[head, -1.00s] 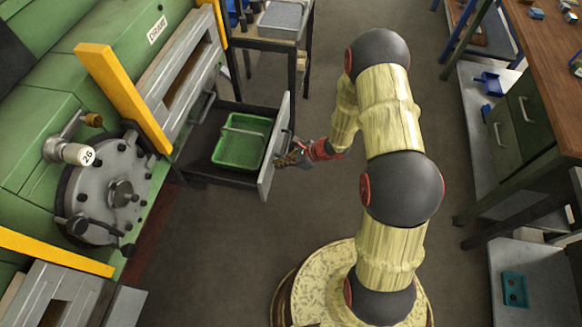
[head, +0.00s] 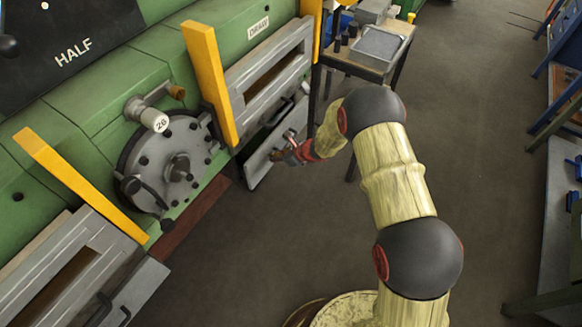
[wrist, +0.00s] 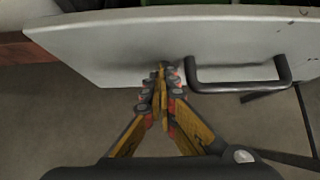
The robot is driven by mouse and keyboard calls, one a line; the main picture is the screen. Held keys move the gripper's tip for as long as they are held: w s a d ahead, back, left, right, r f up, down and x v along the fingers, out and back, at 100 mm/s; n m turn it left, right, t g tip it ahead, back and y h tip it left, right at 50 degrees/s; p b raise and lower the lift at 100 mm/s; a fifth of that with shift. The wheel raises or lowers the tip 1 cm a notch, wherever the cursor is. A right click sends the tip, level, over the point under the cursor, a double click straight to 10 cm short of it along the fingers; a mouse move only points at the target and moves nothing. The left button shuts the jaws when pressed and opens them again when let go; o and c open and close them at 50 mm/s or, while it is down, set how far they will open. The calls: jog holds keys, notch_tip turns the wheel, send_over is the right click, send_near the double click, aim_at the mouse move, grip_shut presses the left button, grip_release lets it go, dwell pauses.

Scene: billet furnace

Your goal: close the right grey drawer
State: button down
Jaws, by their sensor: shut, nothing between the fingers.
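The right grey drawer (head: 268,158) is under the grey slotted panel of the green machine. Its front stands a little out from the machine, with a narrow dark gap behind it. In the wrist view its pale grey front (wrist: 110,50) spans the top, with a dark bar handle (wrist: 240,87) at right. My gripper (head: 280,155) is at the outer face of the front. In the wrist view my gripper (wrist: 162,72) is shut and empty, its tips at the front, left of the handle. Whether they touch it I cannot tell. The drawer's inside is hidden.
Another grey drawer front (head: 140,288) with a dark handle is at lower left. Yellow posts (head: 208,80) stand along the machine. A small table (head: 345,62) with a grey tray is beyond the drawer. The floor (head: 300,225) in front is clear.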

aim_at(268, 152)
jog(key=w+a, duration=0.1)
jog(key=a, duration=0.1)
jog(key=w+a, duration=0.1)
jog(key=shift+w+a, duration=0.1)
jog(key=shift+a, duration=0.3)
jog(key=shift+w+a+r, duration=0.1)
jog(key=shift+w+a, duration=0.05)
jog(key=shift+a, duration=0.1)
